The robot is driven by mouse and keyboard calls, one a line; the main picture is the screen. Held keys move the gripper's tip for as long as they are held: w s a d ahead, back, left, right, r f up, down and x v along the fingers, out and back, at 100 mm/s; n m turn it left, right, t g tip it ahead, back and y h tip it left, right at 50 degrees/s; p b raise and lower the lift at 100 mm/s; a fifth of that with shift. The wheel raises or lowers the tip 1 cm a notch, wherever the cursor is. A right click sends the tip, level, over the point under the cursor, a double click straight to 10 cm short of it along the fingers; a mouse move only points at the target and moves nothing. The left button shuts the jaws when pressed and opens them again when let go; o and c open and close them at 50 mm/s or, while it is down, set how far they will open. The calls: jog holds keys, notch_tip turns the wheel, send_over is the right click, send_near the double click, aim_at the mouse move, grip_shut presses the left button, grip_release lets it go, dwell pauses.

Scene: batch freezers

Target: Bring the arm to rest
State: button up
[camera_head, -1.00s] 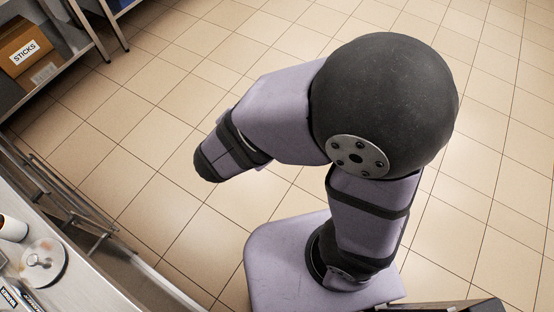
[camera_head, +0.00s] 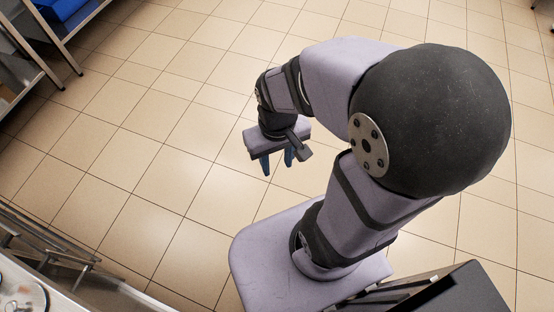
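My arm is folded in the middle of the head view, above my base. My gripper (camera_head: 276,163) hangs at the arm's end, left of the large dark joint, and points down over the tiled floor. Its two bluish fingers are apart, with bare floor showing between them. Nothing shows between the fingers.
A steel counter (camera_head: 62,297) is at the lower left, with a metal rack (camera_head: 38,240) along its edge. Metal shelving (camera_head: 70,50) with a blue bin (camera_head: 60,8) stands at the upper left. The tiled floor (camera_head: 150,130) around my arm is clear.

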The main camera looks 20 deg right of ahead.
jog(key=shift+r, duration=0.1)
notch_tip(320, 180, up, 9)
jog(key=p, duration=0.9)
jog(key=shift+r+p, duration=0.2)
jog(key=shift+p, duration=0.1)
